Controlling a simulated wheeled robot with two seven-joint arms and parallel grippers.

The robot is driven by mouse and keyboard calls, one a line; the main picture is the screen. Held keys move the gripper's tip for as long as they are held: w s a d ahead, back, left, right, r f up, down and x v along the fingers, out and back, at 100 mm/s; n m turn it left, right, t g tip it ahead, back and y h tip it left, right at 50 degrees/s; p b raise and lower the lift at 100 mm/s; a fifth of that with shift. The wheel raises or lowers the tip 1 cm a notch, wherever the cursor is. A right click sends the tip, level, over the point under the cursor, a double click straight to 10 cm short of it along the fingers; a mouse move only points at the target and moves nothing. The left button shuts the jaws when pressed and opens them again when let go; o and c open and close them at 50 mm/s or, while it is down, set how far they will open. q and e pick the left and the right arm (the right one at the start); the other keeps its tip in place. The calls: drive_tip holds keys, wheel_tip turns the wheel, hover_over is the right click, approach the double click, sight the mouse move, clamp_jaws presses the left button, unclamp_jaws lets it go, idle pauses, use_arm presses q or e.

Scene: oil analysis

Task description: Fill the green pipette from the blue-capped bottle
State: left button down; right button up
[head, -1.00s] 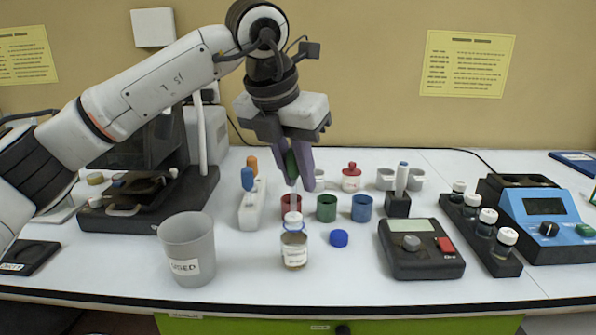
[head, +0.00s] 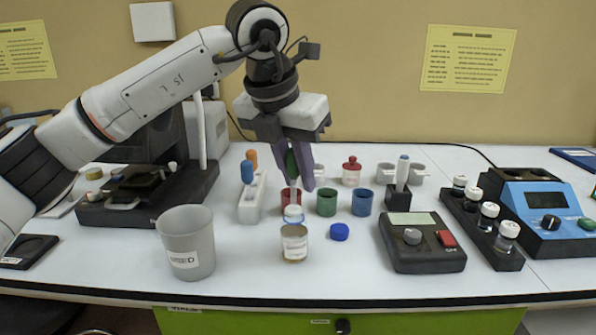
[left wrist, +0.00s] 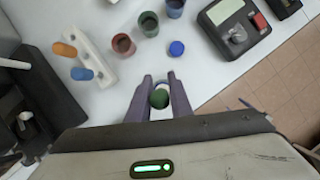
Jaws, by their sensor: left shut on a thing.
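My left gripper (head: 303,185) is shut on the green pipette (head: 291,165) and holds it roughly upright. The pipette's green bulb (left wrist: 159,98) shows between the fingers in the left wrist view. The open bottle (head: 294,245), clear with a white label and amber contents, stands directly below the gripper. The pipette's thin shaft points down at its mouth; I cannot tell how deep the tip is. The blue cap (head: 339,232) lies on the bench just right of the bottle; it also shows in the left wrist view (left wrist: 177,48). My right gripper is not in view.
A grey cup (head: 186,245) stands left of the bottle. Behind are a rack (head: 253,200) with orange and blue pipettes, and red, green (head: 326,202) and blue pots. A dark meter (head: 422,242) and a vial rack (head: 482,228) stand right. The bench front edge is close.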

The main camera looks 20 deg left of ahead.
sight(296, 191)
use_arm(q)
drive_tip(key=shift+f+b, duration=1.4)
drive_tip(key=shift+f, duration=0.8)
drive_tip(key=shift+s+f, duration=0.1)
drive_tip(key=shift+f, duration=0.15)
drive_tip(key=c, duration=2.4)
unclamp_jaws()
drive_tip(key=shift+r, duration=0.1)
clamp_jaws()
drive_tip(key=shift+o, duration=1.2)
unclamp_jaws()
drive_tip(key=shift+o, duration=0.2)
drive_tip(key=shift+r, duration=0.1)
